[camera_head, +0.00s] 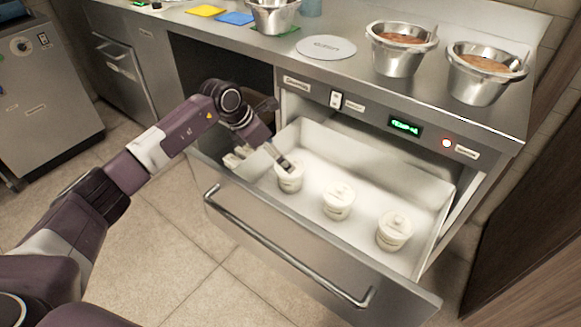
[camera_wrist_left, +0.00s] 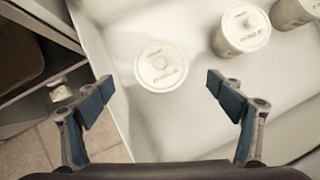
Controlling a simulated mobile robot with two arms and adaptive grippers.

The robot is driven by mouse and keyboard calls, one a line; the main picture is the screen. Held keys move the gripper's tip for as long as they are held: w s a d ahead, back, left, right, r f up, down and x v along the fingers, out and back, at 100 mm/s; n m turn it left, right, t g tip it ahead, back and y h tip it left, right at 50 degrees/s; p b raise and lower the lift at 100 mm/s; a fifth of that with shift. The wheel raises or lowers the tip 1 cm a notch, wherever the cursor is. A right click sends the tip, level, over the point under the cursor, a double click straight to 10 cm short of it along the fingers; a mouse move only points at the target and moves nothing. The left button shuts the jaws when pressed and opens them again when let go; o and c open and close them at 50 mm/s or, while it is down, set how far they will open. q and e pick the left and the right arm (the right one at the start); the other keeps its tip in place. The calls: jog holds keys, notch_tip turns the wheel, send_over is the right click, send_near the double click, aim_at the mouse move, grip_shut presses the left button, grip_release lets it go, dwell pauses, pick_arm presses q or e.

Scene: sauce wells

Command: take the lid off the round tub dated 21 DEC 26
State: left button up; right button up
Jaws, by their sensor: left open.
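Three white round tubs with knobbed lids stand in the open drawer (camera_head: 415,190): a left tub (camera_head: 290,182), a middle tub (camera_head: 338,203) and a right tub (camera_head: 393,233). Their dates are too small to read, so I cannot tell which is 21 DEC 26. My left gripper (camera_head: 281,161) is over the left tub, partly covering it. In the left wrist view its open, empty fingers (camera_wrist_left: 160,87) are spread to either side of a lidded tub (camera_wrist_left: 163,70), not touching it. Two more tubs (camera_wrist_left: 240,30) (camera_wrist_left: 293,11) show at the upper right there. My right gripper is not in view.
The drawer's front has a long bar handle (camera_head: 285,252). The counter above holds two steel pots of sauce (camera_head: 400,59) (camera_head: 480,85), a round grey lid (camera_head: 326,48) and another steel pot (camera_head: 273,17). The drawer floor between the tubs is clear.

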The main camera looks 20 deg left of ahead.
aim_at(299, 163)
pick_arm(q)
jog(key=x, duration=0.4)
jog(key=shift+w+d+f, duration=0.15)
jog(key=shift+d+f, duration=0.05)
jog(key=shift+d, duration=0.1)
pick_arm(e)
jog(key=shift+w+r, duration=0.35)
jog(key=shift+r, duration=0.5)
pick_arm(q)
jog(key=shift+c, duration=0.2)
jog(key=c, duration=2.2)
